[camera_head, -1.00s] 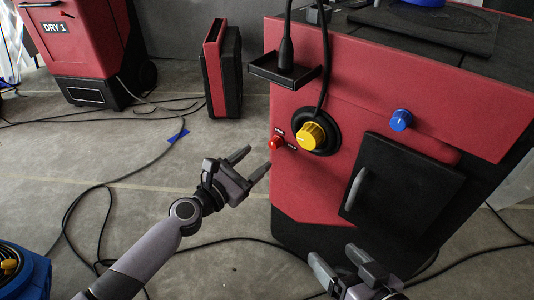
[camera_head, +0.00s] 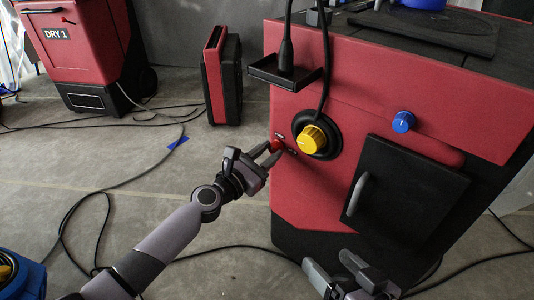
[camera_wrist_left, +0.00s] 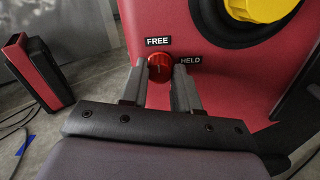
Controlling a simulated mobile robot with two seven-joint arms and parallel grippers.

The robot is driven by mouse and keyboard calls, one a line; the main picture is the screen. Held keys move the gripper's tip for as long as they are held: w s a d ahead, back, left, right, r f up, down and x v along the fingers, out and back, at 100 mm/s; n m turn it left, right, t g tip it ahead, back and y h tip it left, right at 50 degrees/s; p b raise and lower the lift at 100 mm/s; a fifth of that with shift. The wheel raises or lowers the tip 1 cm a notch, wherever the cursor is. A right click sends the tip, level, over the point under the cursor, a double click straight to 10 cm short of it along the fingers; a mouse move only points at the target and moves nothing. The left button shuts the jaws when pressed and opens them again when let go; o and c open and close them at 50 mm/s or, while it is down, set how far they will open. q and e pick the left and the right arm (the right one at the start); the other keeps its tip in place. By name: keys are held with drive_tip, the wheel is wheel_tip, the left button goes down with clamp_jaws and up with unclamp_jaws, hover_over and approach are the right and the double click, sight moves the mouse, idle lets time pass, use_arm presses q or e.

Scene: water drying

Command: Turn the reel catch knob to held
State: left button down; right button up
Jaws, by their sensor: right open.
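The red catch knob (camera_wrist_left: 160,68) is on the red machine's front, between a FREE label (camera_wrist_left: 158,41) above it and a HELD label (camera_wrist_left: 188,60) to its right. I cannot clearly read where its pointer stands. My left gripper (camera_head: 272,153) is at the knob (camera_head: 276,146), with one finger on each side of it. In the left wrist view the fingertips (camera_wrist_left: 160,80) flank the knob closely; whether they press on it is unclear. My right gripper (camera_head: 335,270) is open and empty at the bottom, below the black door.
A yellow knob (camera_head: 312,139) with a black surround is just right of the red knob. A blue knob (camera_head: 403,122) and a black door with a handle (camera_head: 356,194) are further right. A cable hangs past the small black shelf (camera_head: 285,74). Cables lie on the floor.

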use_arm(q)
drive_tip(key=shift+m, duration=0.4)
drive_tip(key=shift+f+m, duration=0.1)
drive_tip(key=shift+m, duration=0.5)
drive_tip(key=m+b, duration=0.1)
drive_tip(key=m, duration=0.2)
drive_tip(key=shift+m, duration=0.3)
drive_tip(key=shift+f+m, duration=0.1)
drive_tip(key=shift+m, duration=0.8)
drive_tip(key=m+b, duration=0.1)
drive_tip(key=m, duration=0.3)
drive_tip(key=shift+m, duration=0.3)
drive_tip(key=m+b, duration=0.1)
drive_tip(key=m, duration=0.3)
drive_tip(key=shift+s, duration=0.1)
drive_tip(key=shift+m, duration=0.9)
use_arm(e)
drive_tip(key=shift+d+f+n+t+h, duration=0.2)
drive_tip(key=shift+d+n+t+h, duration=0.1)
drive_tip(key=shift+d+t, duration=0.25)
drive_tip(key=shift+s, duration=0.1)
